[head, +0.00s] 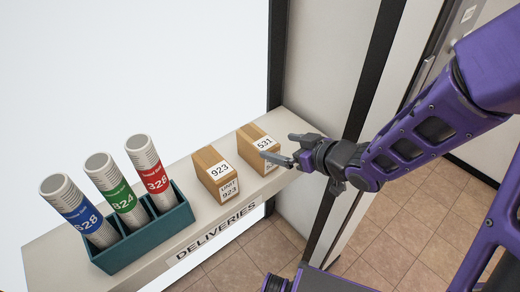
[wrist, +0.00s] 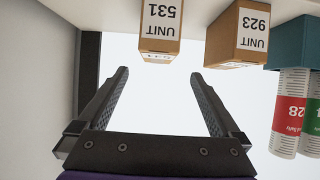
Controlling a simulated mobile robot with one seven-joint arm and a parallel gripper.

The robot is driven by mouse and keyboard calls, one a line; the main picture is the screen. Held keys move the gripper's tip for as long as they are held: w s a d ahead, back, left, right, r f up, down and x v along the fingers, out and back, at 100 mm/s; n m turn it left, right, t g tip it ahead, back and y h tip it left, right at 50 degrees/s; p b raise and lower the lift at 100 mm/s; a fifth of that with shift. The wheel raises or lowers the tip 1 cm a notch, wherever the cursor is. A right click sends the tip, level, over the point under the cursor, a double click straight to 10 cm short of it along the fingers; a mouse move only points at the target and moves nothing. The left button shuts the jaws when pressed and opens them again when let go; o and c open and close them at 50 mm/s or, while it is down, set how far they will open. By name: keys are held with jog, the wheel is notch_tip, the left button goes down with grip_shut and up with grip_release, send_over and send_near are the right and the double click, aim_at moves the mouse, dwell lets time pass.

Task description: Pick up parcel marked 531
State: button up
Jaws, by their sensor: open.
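The parcel marked 531 (head: 252,139) is a small brown box with a white label, standing on the right part of the deliveries shelf. In the wrist view the parcel marked 531 (wrist: 161,28) is at the top centre, upside down in the picture, ahead of the fingers. My gripper (head: 284,149) is open, at the right side of this parcel, with one finger overlapping its front in the head view. In the wrist view my gripper (wrist: 160,80) shows two fingers apart with nothing between them. I cannot tell whether a finger touches the parcel.
A similar parcel marked 923 (head: 213,168) stands just left of parcel 531. Further left, a teal holder (head: 150,245) carries three labelled tubes. The shelf (head: 212,213) has a narrow front edge lettered DELIVERIES. A wall (head: 325,70) rises at its right end.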

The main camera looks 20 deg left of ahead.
aim_at(261, 142)
jog(key=b+x, duration=0.1)
jog(key=x, duration=0.7)
jog(key=shift+a+f+b, duration=0.1)
jog(key=shift+b, duration=0.2)
jog(key=shift+w+r+b+x, duration=0.15)
jog(key=shift+b+x, duration=0.1)
jog(key=shift+x, duration=1.2)
jog(key=shift+w+r+b+x, duration=0.1)
jog(key=shift+b+x, duration=0.15)
jog(key=shift+x, duration=1.2)
grip_shut()
jog(key=shift+w+r, duration=0.1)
